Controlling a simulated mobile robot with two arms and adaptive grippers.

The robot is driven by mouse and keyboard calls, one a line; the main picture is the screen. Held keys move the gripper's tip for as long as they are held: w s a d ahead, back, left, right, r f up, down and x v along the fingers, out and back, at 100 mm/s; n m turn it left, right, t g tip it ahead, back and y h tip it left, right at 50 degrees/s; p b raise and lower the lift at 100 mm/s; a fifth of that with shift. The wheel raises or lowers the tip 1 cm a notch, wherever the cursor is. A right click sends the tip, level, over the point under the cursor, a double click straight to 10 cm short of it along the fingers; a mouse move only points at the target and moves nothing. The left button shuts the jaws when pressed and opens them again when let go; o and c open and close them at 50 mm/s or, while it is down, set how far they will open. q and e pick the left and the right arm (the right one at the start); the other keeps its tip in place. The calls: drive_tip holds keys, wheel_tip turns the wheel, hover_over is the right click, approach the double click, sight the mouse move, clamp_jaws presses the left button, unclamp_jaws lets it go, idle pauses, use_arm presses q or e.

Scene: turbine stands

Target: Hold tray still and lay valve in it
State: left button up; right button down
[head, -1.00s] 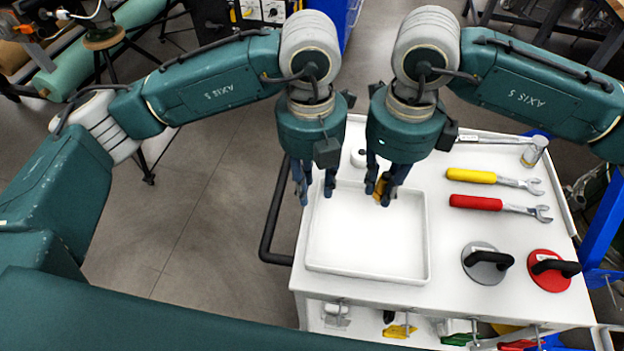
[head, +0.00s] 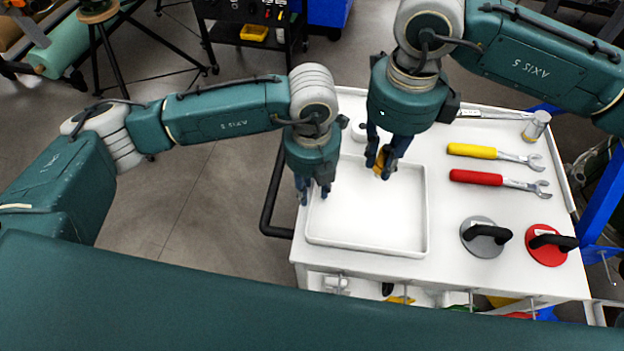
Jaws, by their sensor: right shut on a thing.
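The white tray (head: 400,247) lies flat on the white cart top. My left gripper (head: 314,192) is at the tray's left wall, its fingers apart and pointing down near the rim. I cannot tell whether they touch the wall. My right gripper (head: 382,165) is shut on the valve (head: 380,162), a small brass-coloured piece, over the back part of the tray. The fingers hide much of the valve, and its height above the tray floor is hard to judge.
On the cart (head: 450,280), right of the tray, lie a yellow-handled wrench (head: 480,152), a red-handled wrench (head: 485,178), a grey suction cup (head: 478,243) and a red suction cup (head: 545,252). A metal cylinder (head: 536,124) stands at the back right. A black handle rail (head: 270,200) is on the left.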

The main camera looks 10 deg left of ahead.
use_arm(q)
clamp_jaws()
use_arm(e)
drive_tip(key=shift+f+m, duration=0.7)
drive_tip(key=shift+f, duration=0.45)
hover_over(368, 204)
wheel_tip(368, 204, down, 9)
drive_tip(key=shift+f, duration=0.2)
drive_tip(key=c, duration=1.6)
unclamp_jaws()
drive_tip(key=shift+f, duration=0.1)
drive_tip(key=shift+o, duration=0.2)
